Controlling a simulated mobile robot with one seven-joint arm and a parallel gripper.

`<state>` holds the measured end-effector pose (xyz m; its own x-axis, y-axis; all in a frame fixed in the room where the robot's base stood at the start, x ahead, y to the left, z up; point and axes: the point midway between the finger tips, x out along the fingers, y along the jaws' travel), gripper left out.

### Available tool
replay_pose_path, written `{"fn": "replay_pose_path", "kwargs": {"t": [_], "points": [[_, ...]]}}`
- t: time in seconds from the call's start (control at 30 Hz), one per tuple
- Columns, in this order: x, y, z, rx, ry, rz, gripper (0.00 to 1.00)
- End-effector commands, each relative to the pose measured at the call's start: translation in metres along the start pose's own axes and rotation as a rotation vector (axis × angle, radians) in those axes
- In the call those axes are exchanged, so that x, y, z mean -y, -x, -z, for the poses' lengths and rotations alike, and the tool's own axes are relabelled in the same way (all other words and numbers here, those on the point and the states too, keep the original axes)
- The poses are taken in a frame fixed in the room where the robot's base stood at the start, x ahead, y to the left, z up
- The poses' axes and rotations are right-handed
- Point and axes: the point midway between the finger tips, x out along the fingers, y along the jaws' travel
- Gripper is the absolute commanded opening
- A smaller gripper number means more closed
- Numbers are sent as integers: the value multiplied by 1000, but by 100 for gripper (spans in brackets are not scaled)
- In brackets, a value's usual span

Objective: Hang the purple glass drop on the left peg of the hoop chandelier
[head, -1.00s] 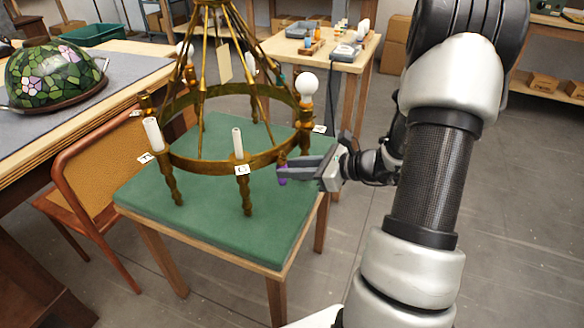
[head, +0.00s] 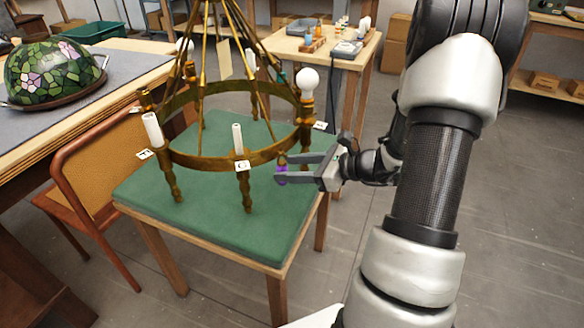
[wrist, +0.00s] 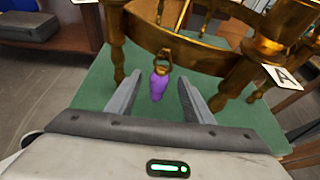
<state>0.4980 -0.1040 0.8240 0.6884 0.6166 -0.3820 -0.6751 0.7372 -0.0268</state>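The purple glass drop (wrist: 158,86) hangs upright by a brass loop (wrist: 163,58) at the hoop (wrist: 200,58) of the chandelier. The peg behind the loop is hard to make out, so I cannot tell which peg it is. In the head view the drop (head: 281,168) shows small at the right front of the brass hoop chandelier (head: 205,162). My gripper (wrist: 161,80) is open, with one finger on each side of the drop and a gap to both. In the head view my gripper (head: 280,167) is beside the hoop's right side.
The chandelier stands on a green-topped table (head: 205,225). It carries a white bulb (head: 307,80), white candle sleeves (head: 152,130) and small lettered tags (head: 242,166). A chair (head: 100,165) stands at left. Clear floor (head: 515,200) lies to the right.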

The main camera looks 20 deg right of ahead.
Motion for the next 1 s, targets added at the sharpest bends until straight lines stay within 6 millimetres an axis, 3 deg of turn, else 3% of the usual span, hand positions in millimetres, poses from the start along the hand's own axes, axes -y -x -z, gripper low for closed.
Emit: {"fn": "replay_pose_path", "kwargs": {"t": [0.37, 1.0], "points": [[0, 10, -1, 0, 0, 1, 47], [1, 150, -2, -1, -1, 3, 47]]}}
